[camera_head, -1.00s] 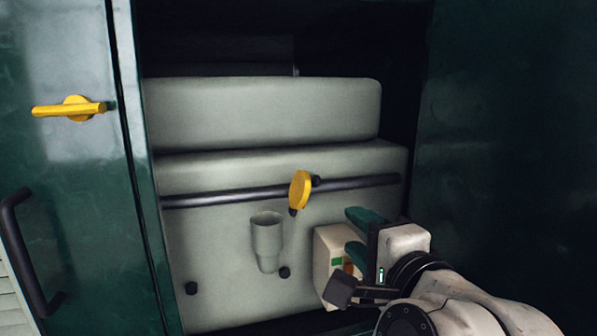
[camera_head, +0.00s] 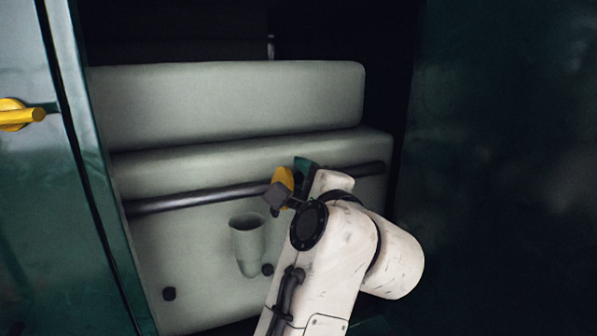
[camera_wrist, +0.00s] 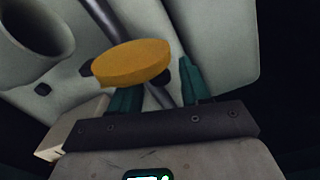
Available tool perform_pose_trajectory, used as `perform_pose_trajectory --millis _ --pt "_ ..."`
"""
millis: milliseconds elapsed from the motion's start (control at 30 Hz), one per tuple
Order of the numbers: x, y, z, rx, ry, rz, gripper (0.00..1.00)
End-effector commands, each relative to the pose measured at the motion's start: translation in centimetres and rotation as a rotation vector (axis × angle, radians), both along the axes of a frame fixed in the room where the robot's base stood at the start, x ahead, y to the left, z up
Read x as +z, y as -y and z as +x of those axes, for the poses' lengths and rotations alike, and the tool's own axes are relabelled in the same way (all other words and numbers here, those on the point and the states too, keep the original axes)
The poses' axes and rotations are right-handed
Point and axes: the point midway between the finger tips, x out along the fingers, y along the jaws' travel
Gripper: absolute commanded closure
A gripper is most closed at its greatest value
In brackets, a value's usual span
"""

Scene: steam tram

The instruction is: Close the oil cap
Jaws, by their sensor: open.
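The yellow oil cap (camera_head: 284,178) stands raised at the dark pipe, up and right of the open filler neck (camera_head: 249,245). In the wrist view the cap (camera_wrist: 132,63) is a thick yellow disc just beyond my fingers, and the filler neck (camera_wrist: 35,32) shows its dark open mouth at upper left. My gripper (camera_wrist: 155,85) is open, its two green fingers apart on either side below the cap. In the head view my gripper (camera_head: 303,172) is right beside the cap and partly covers it. I cannot tell whether a finger touches the cap.
A dark pipe (camera_head: 200,198) runs across the front of the pale tank (camera_head: 225,105). Green cabinet walls (camera_head: 500,150) stand close on both sides. A yellow handle (camera_head: 20,115) is on the left door. A pale box (camera_wrist: 70,128) sits at lower left in the wrist view.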

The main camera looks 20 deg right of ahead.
Motion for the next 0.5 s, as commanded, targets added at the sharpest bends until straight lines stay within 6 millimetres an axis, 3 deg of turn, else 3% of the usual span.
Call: perform_pose_trajectory --millis 133,433,500 --pt "0.02 0.07 0.98 -0.002 -0.001 0.0 0.54" --pt "-0.06 0.03 1.18 -0.001 0.0 0.0 0.54" --pt "-0.06 0.03 1.18 -0.001 0.0 0.0 0.59"
